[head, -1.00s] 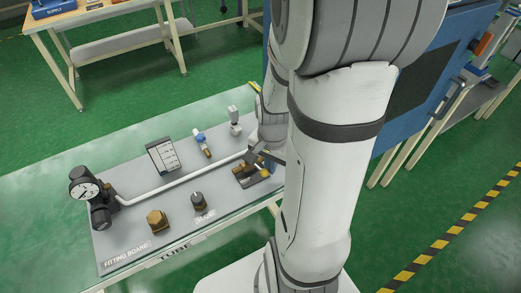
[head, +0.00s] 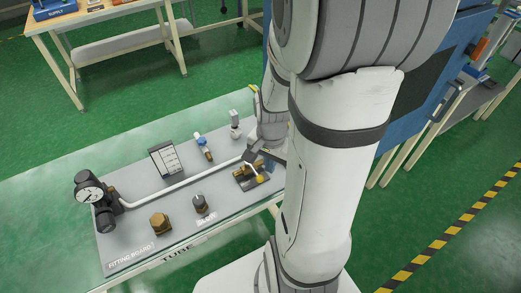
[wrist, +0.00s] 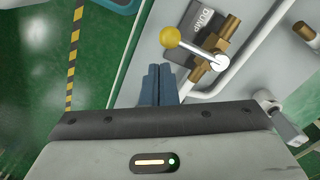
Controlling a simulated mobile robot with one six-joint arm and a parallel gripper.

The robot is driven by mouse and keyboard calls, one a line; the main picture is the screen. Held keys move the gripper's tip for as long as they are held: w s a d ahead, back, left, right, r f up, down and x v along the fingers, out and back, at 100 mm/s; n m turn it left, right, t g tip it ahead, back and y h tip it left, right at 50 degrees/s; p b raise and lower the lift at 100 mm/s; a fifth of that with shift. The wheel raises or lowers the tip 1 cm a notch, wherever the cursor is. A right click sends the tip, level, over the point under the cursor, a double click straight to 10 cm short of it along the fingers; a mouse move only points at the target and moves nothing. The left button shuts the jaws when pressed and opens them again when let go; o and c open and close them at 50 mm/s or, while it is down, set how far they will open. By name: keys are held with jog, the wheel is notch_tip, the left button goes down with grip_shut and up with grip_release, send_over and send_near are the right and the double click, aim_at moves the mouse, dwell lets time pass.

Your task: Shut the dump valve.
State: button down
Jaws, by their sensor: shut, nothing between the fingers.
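The dump valve (wrist: 221,52) is a brass body on the grey board, beside a dark plate lettered DUMP (wrist: 205,20). Its white lever (wrist: 193,47) ends in a yellow knob (wrist: 170,37) and points across the brass body in the wrist view. In the head view the valve (head: 246,173) and its yellow knob (head: 260,178) sit at the board's right end, partly behind my arm. My gripper (wrist: 160,70) is shut and empty. Its blue fingertips show just below the lever and knob in the wrist view; I cannot tell whether they touch.
The fitting board (head: 125,241) also carries a pressure gauge (head: 89,188), a white pipe (head: 190,183), a brass fitting (head: 161,224), a grey-topped fitting (head: 200,204) and a blue-handled valve (head: 202,146). A blue cabinet (head: 440,65) stands behind my arm.

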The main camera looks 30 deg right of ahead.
notch_tip(320, 180, up, 5)
jog(key=p, duration=0.3)
jog(key=shift+r+p, duration=0.2)
jog(key=shift+p, duration=0.2)
jog(key=s+a+r+n+t, duration=0.1)
jog(key=a+r+n, duration=0.3)
jog(key=r, duration=0.3)
jog(key=s+a+r+n+t, duration=0.2)
jog(key=a+r+n, duration=0.3)
jog(key=r+n, duration=0.2)
jog(key=shift+a+r+n, duration=0.3)
jog(key=shift+s, duration=0.1)
